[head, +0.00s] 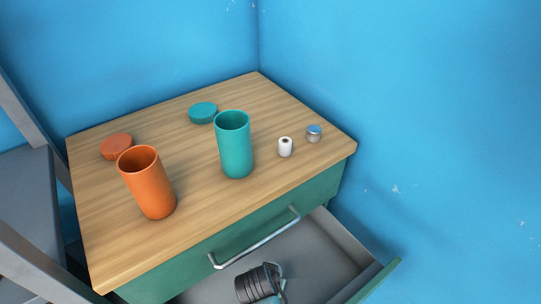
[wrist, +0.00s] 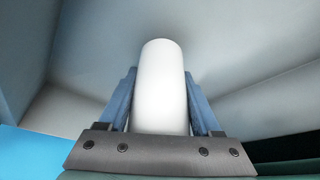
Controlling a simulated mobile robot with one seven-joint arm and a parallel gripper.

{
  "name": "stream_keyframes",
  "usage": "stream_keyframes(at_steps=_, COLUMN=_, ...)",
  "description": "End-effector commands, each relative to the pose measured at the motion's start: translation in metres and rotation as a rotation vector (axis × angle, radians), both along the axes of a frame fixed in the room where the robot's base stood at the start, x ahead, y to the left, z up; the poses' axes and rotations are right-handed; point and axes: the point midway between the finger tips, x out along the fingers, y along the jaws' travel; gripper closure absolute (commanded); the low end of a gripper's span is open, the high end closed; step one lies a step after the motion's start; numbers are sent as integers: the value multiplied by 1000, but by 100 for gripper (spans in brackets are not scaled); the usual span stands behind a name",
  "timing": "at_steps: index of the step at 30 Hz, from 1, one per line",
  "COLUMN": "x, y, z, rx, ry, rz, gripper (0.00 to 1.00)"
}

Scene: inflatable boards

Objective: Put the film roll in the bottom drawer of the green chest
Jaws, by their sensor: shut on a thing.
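The green chest (head: 150,284) has a wooden top. Its bottom drawer (head: 331,252) is pulled out, with a grey inside. My gripper (wrist: 159,76) is shut on a plain white cylinder, which looks like the film roll (wrist: 160,105). The cylinder stands out between the two blue fingers, and no marking shows on it. In the head view my dark wrist is over the open drawer, and the fingers and the roll are mostly hidden. In the wrist view, grey drawer surfaces surround the roll. I cannot tell whether it touches the drawer floor.
The top drawer's handle (head: 255,240) juts out above the open drawer. On the chest top are an orange cup (head: 148,184), a teal cup (head: 235,150), two lids, a small white roll (head: 285,147) and a small jar (head: 314,134). The drawer's right side looks empty.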

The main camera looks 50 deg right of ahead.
Motion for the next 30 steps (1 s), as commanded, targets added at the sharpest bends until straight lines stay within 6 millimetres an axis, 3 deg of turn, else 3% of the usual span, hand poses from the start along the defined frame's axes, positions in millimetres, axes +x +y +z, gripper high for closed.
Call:
stream_keyframes(at_steps=1, x=-1, y=1, z=-15, rx=3, ry=4, rz=0, gripper=100)
stream_keyframes(at_steps=3, x=-1, y=1, z=-23, rx=1, ry=2, rz=0, gripper=100)
stream_keyframes(at_steps=15, x=0, y=2, z=-27, rx=1, ry=1, rz=1, gripper=100)
stream_keyframes(at_steps=16, x=0, y=2, z=-27, rx=1, ry=2, rz=1, gripper=29)
stream_keyframes(at_steps=20, x=0, y=2, z=-27, rx=1, ry=2, rz=1, gripper=6)
stream_keyframes(at_steps=30, x=0, y=2, z=-23, rx=1, ry=2, rz=0, gripper=5)
